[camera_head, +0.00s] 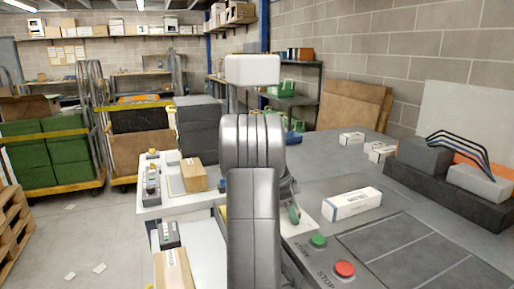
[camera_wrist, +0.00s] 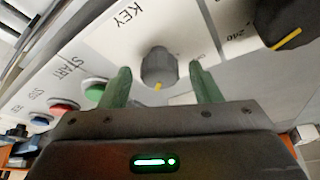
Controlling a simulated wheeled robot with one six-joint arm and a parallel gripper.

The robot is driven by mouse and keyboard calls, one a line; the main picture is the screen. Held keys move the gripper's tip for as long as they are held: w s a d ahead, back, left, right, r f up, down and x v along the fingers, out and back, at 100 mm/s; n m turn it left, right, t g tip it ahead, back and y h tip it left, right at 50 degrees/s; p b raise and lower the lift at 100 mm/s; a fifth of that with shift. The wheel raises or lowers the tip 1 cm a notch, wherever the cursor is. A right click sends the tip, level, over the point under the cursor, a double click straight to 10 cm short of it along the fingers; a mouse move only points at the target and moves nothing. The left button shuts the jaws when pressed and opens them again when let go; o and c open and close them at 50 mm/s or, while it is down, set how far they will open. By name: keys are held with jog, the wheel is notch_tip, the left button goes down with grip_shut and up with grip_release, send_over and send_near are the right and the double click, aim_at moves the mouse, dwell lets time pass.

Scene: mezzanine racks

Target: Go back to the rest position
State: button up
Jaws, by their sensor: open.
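My gripper (camera_wrist: 160,69) is open in the wrist view, its two green fingers on either side of a grey knob (camera_wrist: 158,67) under the label KEY. Gaps show between the knob and both fingers, and a yellow mark is on the knob's lower edge. The knob is on a pale control panel (camera_wrist: 205,24). In the head view my grey arm stands in the middle and hides most of the gripper; a green finger (camera_head: 294,214) shows at its right side.
In the wrist view, a green START button (camera_wrist: 95,91) and a red button (camera_wrist: 64,106) lie left of the fingers; a black dial (camera_wrist: 287,38) is at the right. In the head view, a white box (camera_head: 351,203) and a red STOP button (camera_head: 345,269) are right of my arm.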

jog(key=n+t, duration=0.1)
jog(key=n, duration=0.2)
jog(key=shift+s+n, duration=0.15)
jog(key=shift+n, duration=0.25)
jog(key=n+t+p, duration=0.1)
jog(key=n, duration=0.1)
jog(key=n+y, duration=0.1)
jog(key=n, duration=0.1)
jog(key=shift+s+r+t+p, duration=0.1)
jog(key=shift+r+t+p, duration=0.05)
jog(key=shift+t+p, duration=0.25)
jog(key=n+t+y+p, duration=0.1)
jog(key=n+p, duration=0.3)
jog(key=shift+d+r, duration=0.15)
jog(key=n+p, duration=0.2)
jog(key=p, duration=0.1)
jog(key=shift+f+n+t+y, duration=0.2)
jog(key=shift+n+t+y, duration=0.1)
jog(key=shift+t+y, duration=0.1)
jog(key=shift+f, duration=0.1)
jog(key=shift+s, duration=0.1)
